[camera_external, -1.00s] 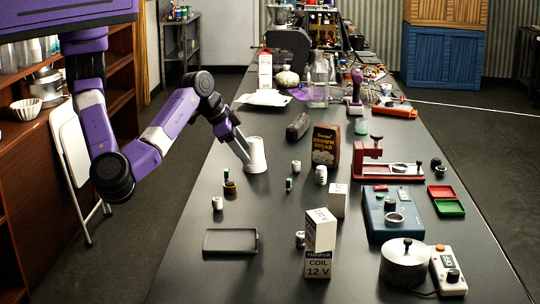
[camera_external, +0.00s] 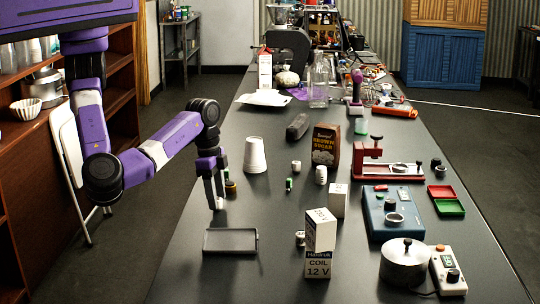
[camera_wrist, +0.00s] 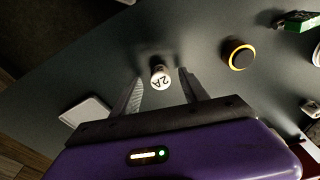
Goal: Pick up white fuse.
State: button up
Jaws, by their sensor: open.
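The white fuse (camera_wrist: 159,76) is a small upright cylinder with a white top marked 2A, seen from above in the wrist view. It stands on the dark table between the two fingers of my gripper (camera_wrist: 162,90). The fingers are apart, with a gap on both sides of the fuse. In the external view my gripper (camera_external: 216,206) points down at the left part of the table, its fingertips low near the surface. There the fuse is mostly hidden by the fingers.
A black cylinder with a yellow ring (camera_wrist: 237,54) stands close by, with a green part (camera_wrist: 297,21) beyond it. A dark shallow tray (camera_external: 230,241) lies in front of my gripper. A white cup (camera_external: 255,155) stands behind. Boxes (camera_external: 320,230) stand to the right.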

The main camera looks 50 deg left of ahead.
jog(key=shift+f, duration=0.7)
jog(key=shift+w, duration=0.1)
grip_shut()
jog(key=shift+r, duration=0.1)
